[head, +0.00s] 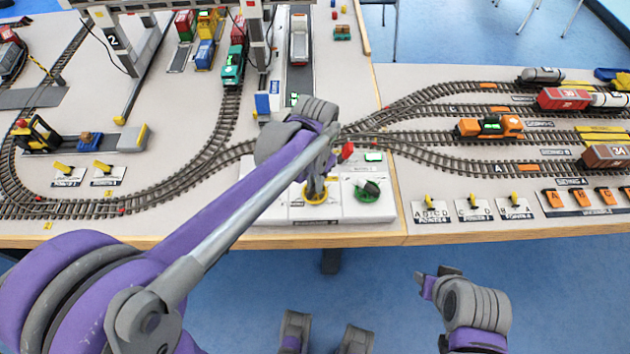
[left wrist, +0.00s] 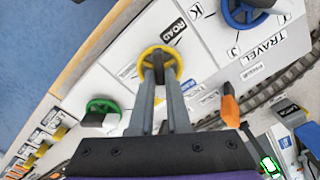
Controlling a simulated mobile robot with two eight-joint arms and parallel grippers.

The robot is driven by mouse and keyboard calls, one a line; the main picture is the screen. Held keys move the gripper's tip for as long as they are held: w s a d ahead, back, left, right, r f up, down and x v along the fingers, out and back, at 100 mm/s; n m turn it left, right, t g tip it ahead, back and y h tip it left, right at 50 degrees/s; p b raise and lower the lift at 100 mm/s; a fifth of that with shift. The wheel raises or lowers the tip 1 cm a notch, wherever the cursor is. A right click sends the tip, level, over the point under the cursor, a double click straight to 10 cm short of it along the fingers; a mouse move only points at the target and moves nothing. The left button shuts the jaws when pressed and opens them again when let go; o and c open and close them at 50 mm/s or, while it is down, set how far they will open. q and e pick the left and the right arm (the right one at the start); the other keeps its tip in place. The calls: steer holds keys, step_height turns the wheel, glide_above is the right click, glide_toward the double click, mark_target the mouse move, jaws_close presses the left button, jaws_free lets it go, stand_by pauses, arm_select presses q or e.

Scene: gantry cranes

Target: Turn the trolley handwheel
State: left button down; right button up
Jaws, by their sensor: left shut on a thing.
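The yellow handwheel (head: 316,198) sits in the middle of a white control panel (head: 265,226) near the table's front edge. It also shows in the left wrist view (left wrist: 172,51). My left gripper (left wrist: 158,66) reaches down to this wheel, its fingers close together over the wheel's middle and shut on it. In the head view my left arm covers part of the wheel and the panel's left side. A green wheel (left wrist: 101,111) with a dark knob and a blue wheel (left wrist: 246,10) flank it. My right gripper (head: 428,284) hangs empty in front of the table; its jaw opening is unclear.
Tracks curve behind the panel, with an orange locomotive (head: 488,127) at the right. Small yellow switch levers (head: 473,202) stand along the right front edge. Crane legs (head: 258,45) stand farther back.

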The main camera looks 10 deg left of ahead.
mark_target(314, 186)
stand_by(0.4)
arm_select(q)
steer(key=n+p, duration=0.1)
steer(key=n, duration=0.5)
steer(key=shift+n, duration=0.3)
steer(key=n, duration=0.3)
steer(key=shift+n, duration=2.2)
steer(key=c, duration=0.9)
jaws_free()
step_height(314, 186, up, 11)
steer(key=shift+f+p, duration=0.1)
steer(key=shift+p, duration=0.75)
